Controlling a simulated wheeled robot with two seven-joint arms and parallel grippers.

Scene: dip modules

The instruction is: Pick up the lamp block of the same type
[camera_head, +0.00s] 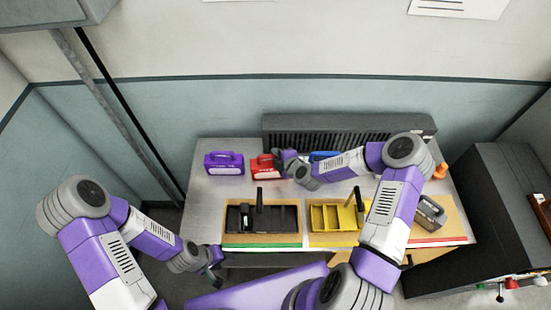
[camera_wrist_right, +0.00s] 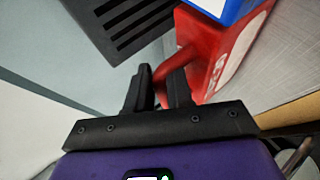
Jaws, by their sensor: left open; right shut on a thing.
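A red block with a handle (camera_head: 262,168) stands on the metal table between a purple one and a blue one. My right gripper (camera_head: 279,157) is at its right side in the head view. In the right wrist view my right gripper (camera_wrist_right: 160,88) is shut on the handle of the red block (camera_wrist_right: 212,50). The purple block (camera_head: 224,169) stands to its left. The blue block (camera_head: 322,156) is mostly hidden behind my right arm; a blue part shows in the wrist view (camera_wrist_right: 240,8). My left gripper (camera_head: 214,270) is open and empty, off the table's front left.
A black tray (camera_head: 290,219) and a yellow tray (camera_head: 325,224) lie at the table's front, each with an upright handle. A grey block (camera_head: 430,213) stands at the right. A dark slatted unit (camera_head: 300,133) is behind. An orange object (camera_head: 440,171) stands near the right edge.

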